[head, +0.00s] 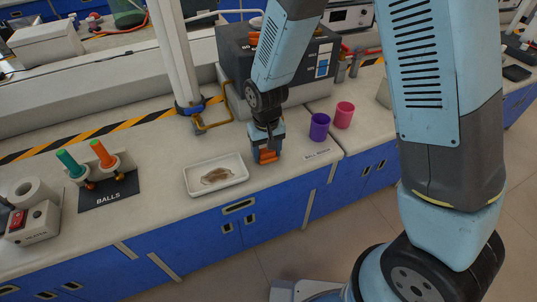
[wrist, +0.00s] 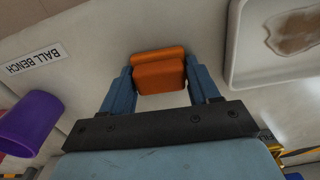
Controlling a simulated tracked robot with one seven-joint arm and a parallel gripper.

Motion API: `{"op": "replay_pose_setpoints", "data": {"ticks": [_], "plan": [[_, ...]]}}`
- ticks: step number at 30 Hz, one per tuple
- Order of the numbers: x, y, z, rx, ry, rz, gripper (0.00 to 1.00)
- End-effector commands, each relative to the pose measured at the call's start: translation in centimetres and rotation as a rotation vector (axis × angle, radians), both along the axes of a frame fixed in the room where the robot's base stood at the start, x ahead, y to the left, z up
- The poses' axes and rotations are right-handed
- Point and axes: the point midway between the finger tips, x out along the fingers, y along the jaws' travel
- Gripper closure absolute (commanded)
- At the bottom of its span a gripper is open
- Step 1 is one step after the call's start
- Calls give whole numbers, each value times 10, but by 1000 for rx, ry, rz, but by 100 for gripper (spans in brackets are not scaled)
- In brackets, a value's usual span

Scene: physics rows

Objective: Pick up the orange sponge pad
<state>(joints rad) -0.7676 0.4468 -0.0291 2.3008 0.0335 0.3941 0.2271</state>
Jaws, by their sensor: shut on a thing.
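The orange sponge pad (wrist: 160,76) sits between the two blue fingers of my gripper (wrist: 162,92) in the wrist view. The fingers are shut on its sides. In the head view the orange pad (head: 267,156) shows low between the fingers of my gripper (head: 268,152), just right of the white tray. I cannot tell whether the pad touches the bench or hangs just above it.
A white tray (head: 197,187) with a brown stain lies left of my gripper. A purple cup (head: 319,127) and a pink cup (head: 344,115) stand to the right. A black BALLS mat (head: 108,194) with holders is at left. A grey machine (head: 235,48) stands behind.

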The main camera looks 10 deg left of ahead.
Motion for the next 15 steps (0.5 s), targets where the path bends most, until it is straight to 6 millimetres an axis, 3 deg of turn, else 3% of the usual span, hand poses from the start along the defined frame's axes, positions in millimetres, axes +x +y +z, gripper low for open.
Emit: {"op": "replay_pose_setpoints", "data": {"ticks": [8,15], "plan": [[0,0,2,0,-1,0,68],[1,0,27,3,-3,0,68]]}}
